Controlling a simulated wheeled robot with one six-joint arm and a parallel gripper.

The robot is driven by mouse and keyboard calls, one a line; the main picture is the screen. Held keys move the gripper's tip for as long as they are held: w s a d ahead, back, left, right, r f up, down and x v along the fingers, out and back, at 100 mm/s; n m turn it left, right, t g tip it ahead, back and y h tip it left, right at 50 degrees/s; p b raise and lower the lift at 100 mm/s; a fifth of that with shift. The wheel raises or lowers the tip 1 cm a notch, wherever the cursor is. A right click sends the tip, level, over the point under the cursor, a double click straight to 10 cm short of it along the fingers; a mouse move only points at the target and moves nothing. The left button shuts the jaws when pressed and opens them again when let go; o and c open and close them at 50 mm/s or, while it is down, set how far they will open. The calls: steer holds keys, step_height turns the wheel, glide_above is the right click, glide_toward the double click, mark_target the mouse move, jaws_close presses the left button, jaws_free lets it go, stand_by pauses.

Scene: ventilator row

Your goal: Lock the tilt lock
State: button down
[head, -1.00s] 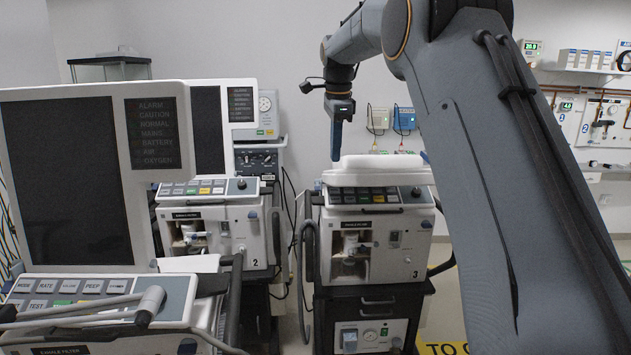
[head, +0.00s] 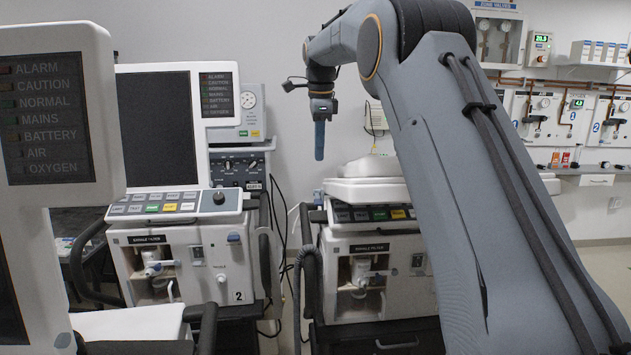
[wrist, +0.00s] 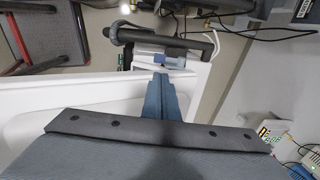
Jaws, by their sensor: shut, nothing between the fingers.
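My gripper (head: 320,157) is shut and empty. It points down above the left end of the white tilted-flat screen panel (head: 368,190) of the right-hand ventilator (head: 405,255), with wall showing behind its tip. In the wrist view my blue fingers (wrist: 161,76) lie together over the white panel edge (wrist: 60,92). A small blue part (wrist: 172,61) shows just beyond the fingertips, beside a dark handle bar (wrist: 170,40). I cannot tell for sure whether this blue part is the tilt lock.
Ventilator 2 (head: 185,262) stands to the left with its screen (head: 160,128) upright. Another ventilator's screen (head: 55,110) is close at the far left. Hoses hang between the two machines. A wall rail with gas fittings (head: 570,105) is at the right.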

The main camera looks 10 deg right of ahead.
mark_target(318, 202)
steer(key=f+p, duration=0.1)
steer(key=f, duration=0.3)
steer(key=w+f+p, duration=0.1)
steer(key=f, duration=0.3)
steer(key=w+f+p, duration=0.1)
steer(key=f, duration=0.4)
steer(key=shift+d+f+p, duration=0.1)
steer(key=shift+d+p, duration=0.05)
steer(key=shift+p, duration=0.15)
steer(key=shift+w+f, duration=0.1)
steer(key=shift+f, duration=0.05)
steer(key=shift+f, duration=0.1)
steer(key=shift+s+f, duration=0.2)
steer(key=shift+f, duration=0.15)
steer(key=shift+r, duration=0.15)
steer(key=shift+r+p, duration=0.35)
steer(key=shift+r, duration=0.45)
